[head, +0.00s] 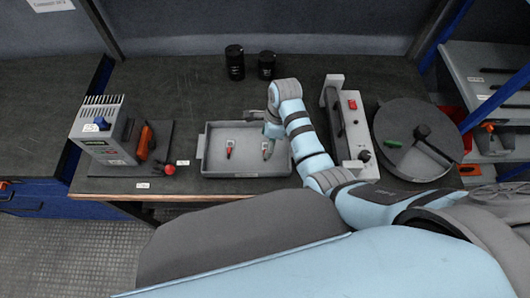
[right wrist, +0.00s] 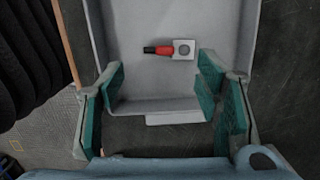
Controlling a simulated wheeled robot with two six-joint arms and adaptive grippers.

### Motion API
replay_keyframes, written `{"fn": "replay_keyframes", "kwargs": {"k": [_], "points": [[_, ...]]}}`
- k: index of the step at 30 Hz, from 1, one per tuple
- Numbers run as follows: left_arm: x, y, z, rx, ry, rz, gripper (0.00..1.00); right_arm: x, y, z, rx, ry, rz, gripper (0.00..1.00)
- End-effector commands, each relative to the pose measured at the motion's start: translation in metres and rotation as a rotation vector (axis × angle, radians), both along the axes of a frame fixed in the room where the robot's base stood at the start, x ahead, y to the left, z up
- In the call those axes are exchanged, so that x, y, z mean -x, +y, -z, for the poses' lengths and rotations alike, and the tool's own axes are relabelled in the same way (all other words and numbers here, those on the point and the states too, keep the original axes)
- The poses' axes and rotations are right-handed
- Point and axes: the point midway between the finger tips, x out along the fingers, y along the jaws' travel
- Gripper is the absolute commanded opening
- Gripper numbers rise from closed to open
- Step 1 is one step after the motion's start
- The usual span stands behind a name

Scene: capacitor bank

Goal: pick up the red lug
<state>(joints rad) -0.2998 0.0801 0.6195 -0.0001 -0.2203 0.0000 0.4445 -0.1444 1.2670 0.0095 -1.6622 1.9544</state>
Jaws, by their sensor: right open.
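The grey tray (head: 218,166) on the bench holds two small lugs with pale metal tabs. The left lug (head: 229,149) has a red sleeve; the right lug (head: 267,150) lies close to my right gripper (head: 271,130), its colour hard to make out in the head view. In the right wrist view, a red lug (right wrist: 165,49) with a dark tip and a holed tab lies flat on the tray floor, beyond the fingertips. I cannot tell for sure which of the two it is. My right gripper (right wrist: 160,80) is open and empty above the tray. My left gripper is not in view.
A device with a screen (head: 105,130) and an orange-handled tool (head: 146,142) stand left of the tray. A grey unit with a red switch (head: 352,104) and a round tray (head: 411,163) are to the right. Two black jars (head: 235,62) (head: 267,65) stand behind.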

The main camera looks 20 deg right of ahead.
Motion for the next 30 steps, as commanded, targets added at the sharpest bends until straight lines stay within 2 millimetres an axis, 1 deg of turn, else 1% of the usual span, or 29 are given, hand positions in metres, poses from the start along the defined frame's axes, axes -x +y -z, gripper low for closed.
{"fn": "replay_keyframes", "kwargs": {"k": [1, 5, 9, 10, 12, 17, 18, 23, 24, 26, 27, 30], "points": [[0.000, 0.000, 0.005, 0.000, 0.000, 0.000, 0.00, 0.000, 0.001, 0.009, 0.000, 0.000, -0.001, 0.58], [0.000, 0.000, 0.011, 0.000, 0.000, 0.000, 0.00, 0.000, 0.003, 0.026, 0.000, 0.000, -0.001, 0.58], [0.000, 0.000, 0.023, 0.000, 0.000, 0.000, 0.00, 0.000, 0.006, 0.056, 0.000, -0.001, -0.002, 0.58], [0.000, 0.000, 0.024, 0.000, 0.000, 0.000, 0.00, 0.000, 0.007, 0.060, 0.001, 0.000, -0.002, 0.58], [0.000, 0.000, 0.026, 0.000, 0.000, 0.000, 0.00, 0.000, 0.008, 0.065, 0.001, -0.002, -0.002, 0.58], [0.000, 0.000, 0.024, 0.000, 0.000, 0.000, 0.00, 0.000, 0.008, 0.064, 0.001, -0.002, -0.002, 0.58], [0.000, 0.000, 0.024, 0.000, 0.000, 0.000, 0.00, 0.000, 0.008, 0.063, 0.001, -0.002, -0.002, 0.57], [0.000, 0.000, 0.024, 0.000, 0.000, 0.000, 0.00, 0.000, 0.008, 0.063, 0.001, -0.002, -0.002, 0.31], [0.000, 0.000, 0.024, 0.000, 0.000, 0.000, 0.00, 0.000, 0.008, 0.063, 0.001, -0.002, -0.002, 0.25], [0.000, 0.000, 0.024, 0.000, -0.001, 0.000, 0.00, 0.000, 0.008, 0.063, 0.001, -0.002, -0.002, 0.17], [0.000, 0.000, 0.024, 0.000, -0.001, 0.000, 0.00, 0.000, 0.008, 0.063, 0.001, -0.002, -0.002, 0.14], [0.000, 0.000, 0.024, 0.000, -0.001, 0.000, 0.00, 0.000, 0.007, 0.063, 0.001, -0.002, -0.001, 0.13]]}}
